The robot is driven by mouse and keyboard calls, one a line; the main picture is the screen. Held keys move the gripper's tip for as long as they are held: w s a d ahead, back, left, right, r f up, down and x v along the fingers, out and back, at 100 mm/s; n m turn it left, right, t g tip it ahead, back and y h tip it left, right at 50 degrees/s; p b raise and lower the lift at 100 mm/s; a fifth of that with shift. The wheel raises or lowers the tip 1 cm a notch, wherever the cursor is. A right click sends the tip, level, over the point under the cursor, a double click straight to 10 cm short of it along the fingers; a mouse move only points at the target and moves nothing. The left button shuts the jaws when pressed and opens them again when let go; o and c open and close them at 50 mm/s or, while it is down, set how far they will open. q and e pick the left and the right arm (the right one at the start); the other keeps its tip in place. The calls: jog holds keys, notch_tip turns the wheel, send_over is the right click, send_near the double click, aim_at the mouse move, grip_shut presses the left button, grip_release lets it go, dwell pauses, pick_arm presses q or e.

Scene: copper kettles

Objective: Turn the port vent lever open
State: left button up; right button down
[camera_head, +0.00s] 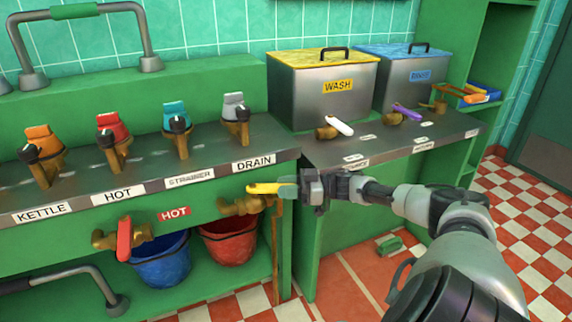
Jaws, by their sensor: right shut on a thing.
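A brass valve (238,207) with a yellow lever (262,188) sticks out of the green front panel, below the DRAIN label. My right gripper (288,190) reaches in from the right and is shut on the right end of the yellow lever. The lever lies nearly level, pointing right. No label reading port vent is legible, so I cannot tell from writing which lever that is. My left gripper is not in view.
Several coloured valves line the left counter, including a grey one (236,112). The WASH tank (322,92) and a blue-lidded tank (396,75) stand behind white (341,127) and purple (408,112) levers. Blue (163,266) and red (228,247) buckets sit below.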

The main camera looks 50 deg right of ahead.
dwell(0.4)
jog(key=c, duration=0.8)
grip_release()
jog(key=shift+c, duration=0.2)
jog(key=shift+d, duration=0.1)
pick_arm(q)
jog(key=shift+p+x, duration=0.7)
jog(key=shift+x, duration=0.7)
pick_arm(e)
jog(key=v, duration=1)
jog(key=shift+s+d, duration=0.25)
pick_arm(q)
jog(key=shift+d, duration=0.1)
